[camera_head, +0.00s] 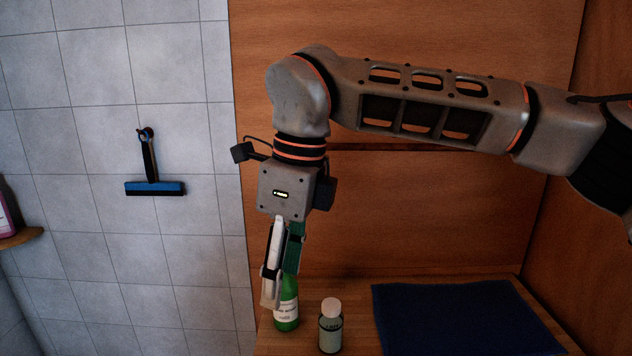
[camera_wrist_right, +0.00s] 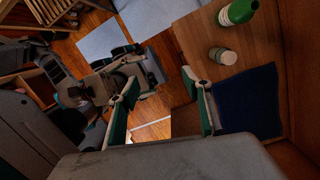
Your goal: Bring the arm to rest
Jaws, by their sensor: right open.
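My right arm (camera_head: 430,105) reaches in from the right in the head view, and its wrist hangs downward. My right gripper (camera_head: 278,284) points down and is empty. In the head view its fingers overlap the upper part of a green bottle (camera_head: 287,318) with a white label. In the right wrist view the open fingers (camera_wrist_right: 160,80) stand wide apart, and the green bottle (camera_wrist_right: 238,12) is off to the right, outside them.
A small bottle with a pale cap (camera_head: 330,333) and a dark blue cloth (camera_head: 455,320) are on the wooden surface (camera_head: 355,294). Wooden panels (camera_head: 420,215) rise behind. A blue squeegee (camera_head: 154,187) hangs on the tiled wall. A pink bottle (camera_head: 8,212) is at far left.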

